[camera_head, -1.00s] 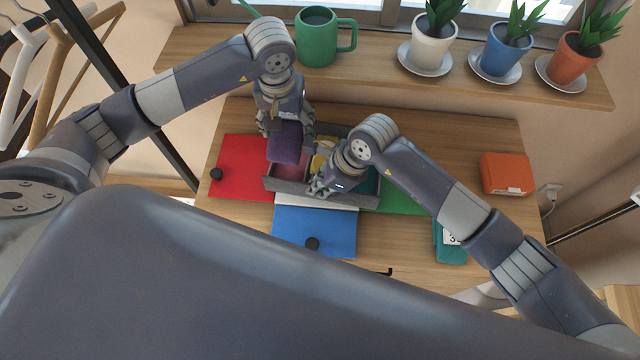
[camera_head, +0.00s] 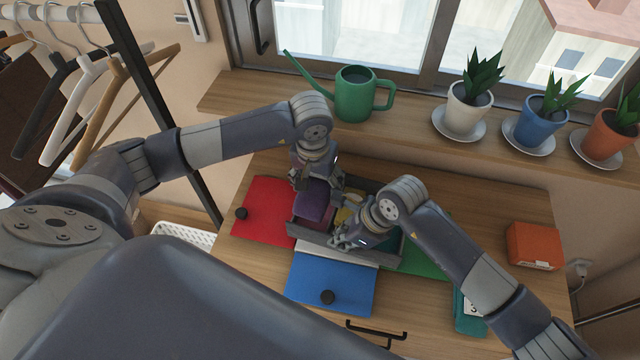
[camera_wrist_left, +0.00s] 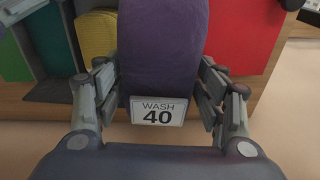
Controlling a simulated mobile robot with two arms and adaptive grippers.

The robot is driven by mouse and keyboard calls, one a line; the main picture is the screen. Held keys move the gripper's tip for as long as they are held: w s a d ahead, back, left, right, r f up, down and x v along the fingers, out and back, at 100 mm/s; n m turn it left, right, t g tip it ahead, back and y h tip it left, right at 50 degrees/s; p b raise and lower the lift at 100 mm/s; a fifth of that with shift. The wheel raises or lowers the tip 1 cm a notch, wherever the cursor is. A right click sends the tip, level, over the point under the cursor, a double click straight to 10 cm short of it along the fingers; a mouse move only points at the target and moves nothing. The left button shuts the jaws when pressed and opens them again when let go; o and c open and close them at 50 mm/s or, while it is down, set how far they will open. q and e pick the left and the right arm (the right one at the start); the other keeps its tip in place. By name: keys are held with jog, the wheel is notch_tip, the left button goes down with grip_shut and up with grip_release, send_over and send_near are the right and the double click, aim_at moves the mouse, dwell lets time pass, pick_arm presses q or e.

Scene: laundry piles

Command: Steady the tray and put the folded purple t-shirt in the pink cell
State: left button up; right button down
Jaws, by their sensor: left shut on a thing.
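The folded purple t-shirt (camera_head: 314,203) is in my left gripper (camera_head: 317,186), over the left end of the grey tray (camera_head: 304,236). In the left wrist view the t-shirt (camera_wrist_left: 165,45) stands between both fingers, with a white "WASH 40" label on it. I cannot tell whether the t-shirt touches the cell's floor. My right gripper (camera_head: 347,240) is at the tray's front wall; its finger opening is unclear.
A yellow folded item (camera_wrist_left: 97,35) is in the neighbouring cell. Red (camera_head: 262,212), blue (camera_head: 325,285) and green (camera_head: 425,260) panels lie around the tray. An orange box (camera_head: 533,246) is at right. A watering can (camera_head: 355,95) and potted plants stand on the shelf behind.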

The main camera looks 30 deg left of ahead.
pick_arm(q)
jog(key=shift+f, duration=2.2)
jog(key=shift+f, duration=0.75)
jog(key=o, duration=1.2)
jog(key=shift+o, duration=0.2)
jog(key=shift+r, duration=3)
pick_arm(e)
jog(key=c, duration=1.7)
grip_release()
